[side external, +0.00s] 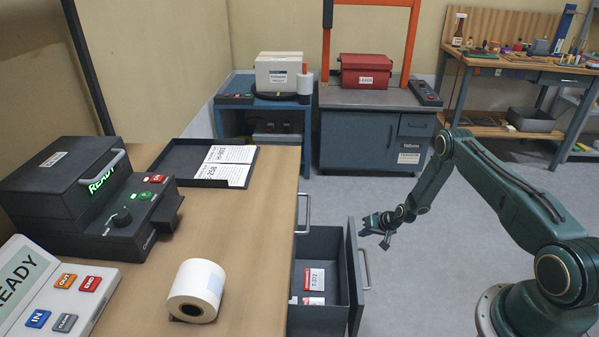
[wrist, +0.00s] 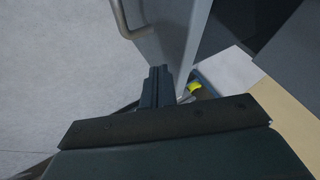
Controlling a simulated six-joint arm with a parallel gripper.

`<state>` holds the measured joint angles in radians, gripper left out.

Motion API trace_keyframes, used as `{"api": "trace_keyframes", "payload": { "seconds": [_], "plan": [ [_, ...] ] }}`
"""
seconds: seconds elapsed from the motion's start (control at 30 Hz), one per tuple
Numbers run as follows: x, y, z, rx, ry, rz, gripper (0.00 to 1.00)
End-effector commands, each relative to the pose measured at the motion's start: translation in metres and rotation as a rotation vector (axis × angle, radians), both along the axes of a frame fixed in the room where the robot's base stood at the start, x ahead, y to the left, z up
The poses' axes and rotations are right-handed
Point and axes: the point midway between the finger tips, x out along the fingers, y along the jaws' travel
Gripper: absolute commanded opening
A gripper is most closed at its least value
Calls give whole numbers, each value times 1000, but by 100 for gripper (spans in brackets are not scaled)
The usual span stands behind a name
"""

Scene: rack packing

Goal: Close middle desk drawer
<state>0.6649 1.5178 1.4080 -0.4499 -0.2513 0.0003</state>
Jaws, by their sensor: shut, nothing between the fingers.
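The desk drawer (side external: 350,275) is pulled out to the right, below the closed upper drawer's handle (side external: 304,213); lower drawers are hidden. It is dark grey with a metal handle (side external: 365,268) on its front. Red-and-white labelled items (side external: 314,279) lie inside. My gripper (side external: 374,230) is shut and empty, near the top of the drawer front on its outer side. In the wrist view, my gripper's closed fingers (wrist: 158,72) point at the drawer front (wrist: 185,35), with the handle (wrist: 127,22) to the upper left. I cannot tell whether they touch the front.
The wooden desktop (side external: 245,215) holds a paper roll (side external: 196,290), a dark tray with papers (side external: 180,158), a black machine (side external: 100,200) and a button panel (side external: 60,290). Open grey floor (side external: 420,300) lies right of the drawer. Cabinets (side external: 358,140) stand behind.

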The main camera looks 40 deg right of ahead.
Motion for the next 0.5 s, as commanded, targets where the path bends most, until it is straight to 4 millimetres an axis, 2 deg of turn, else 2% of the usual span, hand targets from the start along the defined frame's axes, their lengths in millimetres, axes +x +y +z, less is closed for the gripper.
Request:
{"api": "trace_keyframes", "payload": {
  "seconds": [0.5],
  "plan": [
    [5,5,0,0,0,0,0]
  ]
}}
